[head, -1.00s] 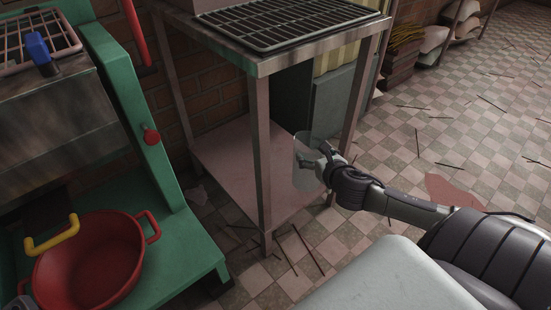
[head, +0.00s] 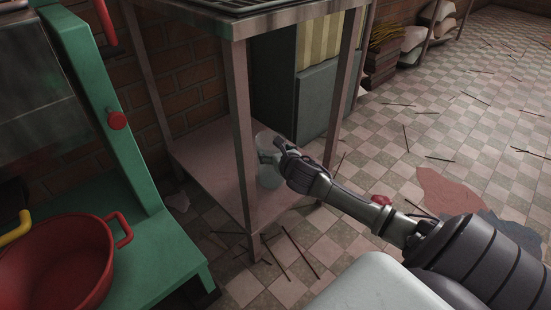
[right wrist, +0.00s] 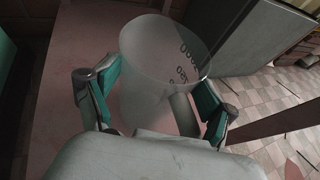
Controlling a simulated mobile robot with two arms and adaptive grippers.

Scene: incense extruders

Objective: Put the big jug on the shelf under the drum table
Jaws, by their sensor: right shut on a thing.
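The big jug (head: 268,171) is a clear, see-through vessel with dark printed volume marks. It also shows from above in the right wrist view (right wrist: 165,62), upright or nearly so. My right gripper (head: 272,152) is shut on it, with one teal-padded finger on each side in the right wrist view (right wrist: 153,103). The drum table (head: 240,100) has metal legs and a pinkish lower shelf (head: 205,160). The jug is within the table's frame, over the shelf's right part, behind the front leg. I cannot tell whether its base touches the shelf. My left gripper is not in view.
The left part of the shelf is bare. A green machine (head: 150,240) with a red basin (head: 60,262) stands at the left. A grey cabinet (head: 325,100) stands behind the table. Thin sticks lie on the checkered floor (head: 400,140). The table's legs stand close to my right arm.

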